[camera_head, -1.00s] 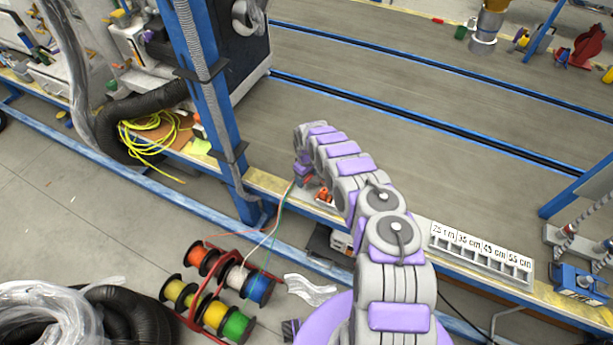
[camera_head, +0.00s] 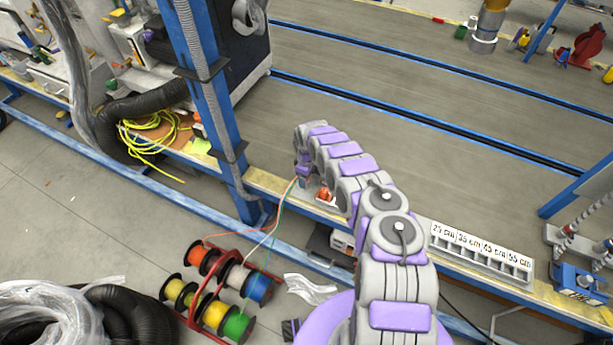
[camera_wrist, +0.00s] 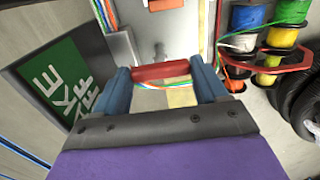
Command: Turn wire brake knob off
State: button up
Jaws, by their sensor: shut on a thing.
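My gripper (camera_wrist: 160,74) shows in the wrist view with its two blue fingers shut on a red bar-shaped knob (camera_wrist: 162,72), which fills the gap between the fingertips. Coloured wires (camera_wrist: 160,86) run just beneath the knob. In the head view my gripper (camera_head: 303,180) points down at the bench edge, and the knob in it is mostly hidden. An orange-red part (camera_head: 324,194) sits just right of it on the bench. I cannot tell the knob's on or off position.
A red rack of wire spools (camera_head: 215,295) stands on the floor below the bench, with wires (camera_head: 270,230) rising from it. A blue post (camera_head: 215,110) stands left of my gripper. A grey length-marked tray (camera_head: 480,255) is on the right. A green sign (camera_wrist: 55,82) shows at left in the wrist view.

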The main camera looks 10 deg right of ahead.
jog(key=o, duration=1.1)
jog(key=shift+c, duration=0.2)
jog(key=shift+r, duration=0.1)
notch_tip(320, 180, up, 17)
jog(key=p, duration=0.3)
jog(key=shift+p, duration=0.35)
